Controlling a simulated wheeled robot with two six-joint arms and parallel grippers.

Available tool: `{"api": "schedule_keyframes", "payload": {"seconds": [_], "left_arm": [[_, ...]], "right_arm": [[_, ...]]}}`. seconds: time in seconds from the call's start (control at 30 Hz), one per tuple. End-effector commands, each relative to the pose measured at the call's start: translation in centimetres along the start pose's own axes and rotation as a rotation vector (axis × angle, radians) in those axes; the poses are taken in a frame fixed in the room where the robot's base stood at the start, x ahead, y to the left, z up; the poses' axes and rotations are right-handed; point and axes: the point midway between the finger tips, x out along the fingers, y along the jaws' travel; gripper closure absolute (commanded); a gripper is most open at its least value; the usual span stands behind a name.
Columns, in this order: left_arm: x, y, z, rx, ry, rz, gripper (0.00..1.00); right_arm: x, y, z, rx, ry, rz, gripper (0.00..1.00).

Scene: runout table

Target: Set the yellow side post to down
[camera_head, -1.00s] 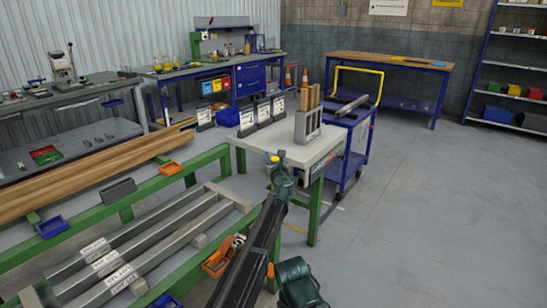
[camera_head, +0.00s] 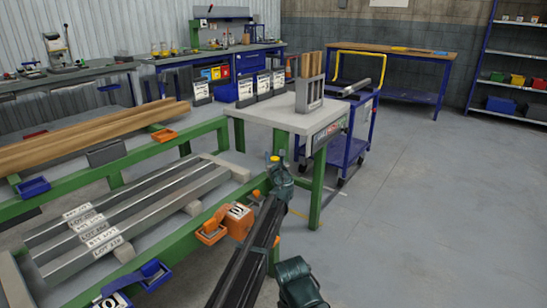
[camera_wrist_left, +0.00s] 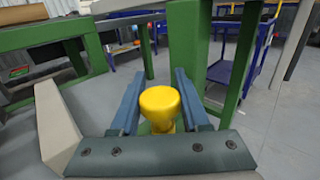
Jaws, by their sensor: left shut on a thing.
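A yellow rounded knob (camera_wrist_left: 160,105), which I take to be the top of the yellow side post, sits between the two blue-teal fingers of my left gripper (camera_wrist_left: 160,112) in the left wrist view. The gripper is shut on it. In the head view a small yellow top (camera_head: 274,158) shows at the tip of my left gripper (camera_head: 279,170), in front of the small grey table. The lower part of the post is hidden behind the gripper and the knob.
A green frame (camera_head: 215,215) with grey bars (camera_head: 130,215) lies to the left. An orange fitting (camera_head: 237,220) and a blue fitting (camera_head: 152,272) sit along its near side. The grey-topped table (camera_head: 265,112) stands close beyond my gripper. Open floor (camera_head: 430,210) lies to the right.

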Motion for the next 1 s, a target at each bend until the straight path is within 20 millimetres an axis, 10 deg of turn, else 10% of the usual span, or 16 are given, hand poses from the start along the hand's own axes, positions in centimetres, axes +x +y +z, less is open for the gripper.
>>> {"api": "schedule_keyframes", "payload": {"seconds": [0.1, 0.13, 0.3, 1.0], "left_arm": [[-0.3, 0.0, -0.2, -0.006, 0.003, -0.001, 1.0], [-0.3, 0.0, -0.2, -0.006, 0.003, -0.001, 0.51], [-0.2, 0.0, -0.2, -0.005, 0.002, 0.0, 0.24], [-3.6, 1.2, -0.1, -0.004, 0.002, 0.004, 0.24]], "right_arm": [[0.1, 0.0, 0.0, 0.0, 0.0, 0.0, 0.5], [0.1, 0.0, 0.0, 0.0, 0.0, 0.0, 0.5], [0.1, 0.0, 0.0, 0.0, 0.0, 0.0, 0.5], [0.1, 0.0, 0.0, 0.0, 0.0, 0.0, 0.5]]}}
